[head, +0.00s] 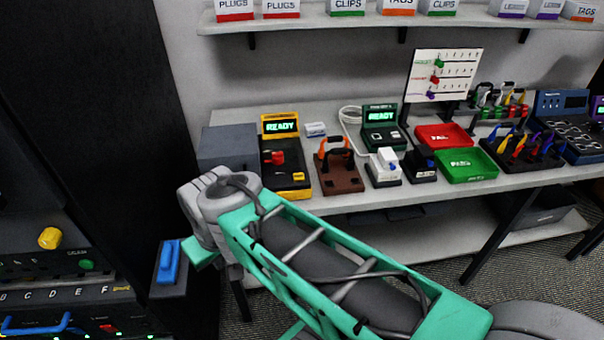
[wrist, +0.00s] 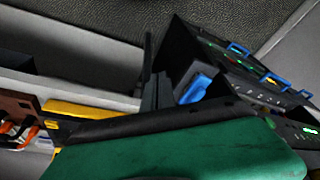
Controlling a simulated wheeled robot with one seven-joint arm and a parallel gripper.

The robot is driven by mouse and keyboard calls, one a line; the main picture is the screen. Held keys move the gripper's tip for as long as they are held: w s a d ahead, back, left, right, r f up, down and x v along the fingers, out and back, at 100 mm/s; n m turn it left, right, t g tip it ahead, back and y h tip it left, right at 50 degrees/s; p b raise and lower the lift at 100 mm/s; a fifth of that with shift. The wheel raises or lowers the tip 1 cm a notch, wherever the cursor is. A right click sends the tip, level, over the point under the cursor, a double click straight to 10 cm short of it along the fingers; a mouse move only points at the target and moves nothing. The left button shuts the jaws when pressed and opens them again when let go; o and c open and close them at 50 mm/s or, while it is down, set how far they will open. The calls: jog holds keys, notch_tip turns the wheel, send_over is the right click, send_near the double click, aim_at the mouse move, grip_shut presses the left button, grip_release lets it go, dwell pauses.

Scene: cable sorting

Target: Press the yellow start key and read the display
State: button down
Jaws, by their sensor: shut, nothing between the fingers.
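The yellow-and-black tester (head: 268,158) stands at the left part of the bench. Its display (head: 281,126) reads "READY" in green letters. The yellow key (head: 299,177) is at the front right of its top, and a red part sits behind and left of it. In the wrist view a yellow edge (wrist: 92,111), seemingly of this tester, shows at the left, partly hidden by my green gripper housing. My gripper (wrist: 155,88) shows dark fingers, shut and empty, apart from the tester. In the head view my arm hides the fingers.
A second READY unit (head: 382,138), a red tray (head: 444,137) and a green tray (head: 467,165) lie further right. A grey box (head: 228,146) is left. A dark panel with a blue handle (head: 168,262) stands lower left.

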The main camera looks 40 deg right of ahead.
jog(key=w+d+r+n+t+y+p, duration=0.1)
jog(key=w+d+r+n+t+p, duration=0.2)
jog(key=w+d, duration=0.8)
notch_tip(320, 180, up, 6)
jog(key=n+t+p, duration=0.1)
jog(key=n+t, duration=0.2)
jog(key=n, duration=0.4)
send_over(302, 177)
jog(key=shift+f, duration=0.2)
notch_tip(302, 177, down, 8)
jog(key=b, duration=0.3)
jog(key=shift+r+b, duration=0.15)
jog(key=shift+b, duration=0.2)
jog(key=shift+f+b, duration=0.55)
